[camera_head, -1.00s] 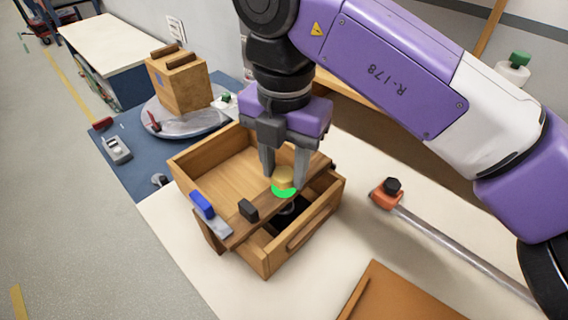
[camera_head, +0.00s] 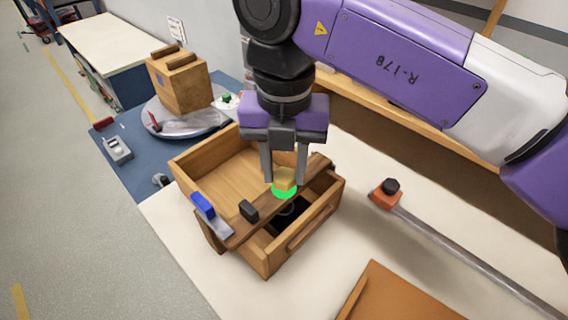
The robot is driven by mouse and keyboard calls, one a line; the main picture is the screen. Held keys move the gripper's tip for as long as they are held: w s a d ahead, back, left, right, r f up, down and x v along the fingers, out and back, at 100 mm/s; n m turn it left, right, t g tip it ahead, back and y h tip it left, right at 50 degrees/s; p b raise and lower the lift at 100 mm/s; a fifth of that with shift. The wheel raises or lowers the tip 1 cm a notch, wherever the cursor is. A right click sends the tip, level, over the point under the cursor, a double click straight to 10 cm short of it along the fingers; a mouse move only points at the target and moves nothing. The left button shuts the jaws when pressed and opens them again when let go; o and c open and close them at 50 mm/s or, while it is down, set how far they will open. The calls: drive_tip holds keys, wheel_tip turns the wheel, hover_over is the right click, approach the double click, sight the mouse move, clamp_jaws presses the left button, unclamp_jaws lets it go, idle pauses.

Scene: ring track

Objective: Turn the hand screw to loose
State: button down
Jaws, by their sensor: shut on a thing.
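The hand screw shows as a small yellowish wooden knob (camera_head: 284,177) above a bright green ring (camera_head: 284,193). It stands at a wooden bar (camera_head: 262,224) that lies slantwise across an open wooden box (camera_head: 192,164). My gripper (camera_head: 283,182) points down with one finger on each side of the knob and is shut on it. The far end of the bar is partly behind the right finger. The screw's thread is not clearly visible.
A blue-topped clamp piece (camera_head: 203,206) and a black block (camera_head: 249,210) sit on the bar's near end. A metal bar clamp (camera_head: 455,248) lies to the right, and a brown board (camera_head: 400,298) in front. A round stand (camera_head: 190,124) with a wooden block (camera_head: 180,84) is behind left.

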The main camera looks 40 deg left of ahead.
drive_tip(key=n, duration=0.4)
drive_tip(key=shift+r+n, duration=0.1)
drive_tip(key=shift+n, duration=0.2)
drive_tip(key=n+p, duration=0.1)
drive_tip(key=n, duration=0.3)
drive_tip(key=shift+n, duration=0.3)
drive_tip(key=n, duration=0.4)
drive_tip(key=shift+n+p, duration=0.3)
drive_tip(key=shift+p, duration=0.05)
drive_tip(key=n, duration=0.4)
drive_tip(key=shift+p, duration=0.3)
drive_tip(key=n, duration=0.5)
drive_tip(key=shift+p, duration=0.35)
drive_tip(key=n, duration=0.4)
drive_tip(key=shift+n+p, duration=0.3)
drive_tip(key=n, duration=0.5)
drive_tip(key=shift+p, duration=0.3)
drive_tip(key=shift+n, duration=2.3)
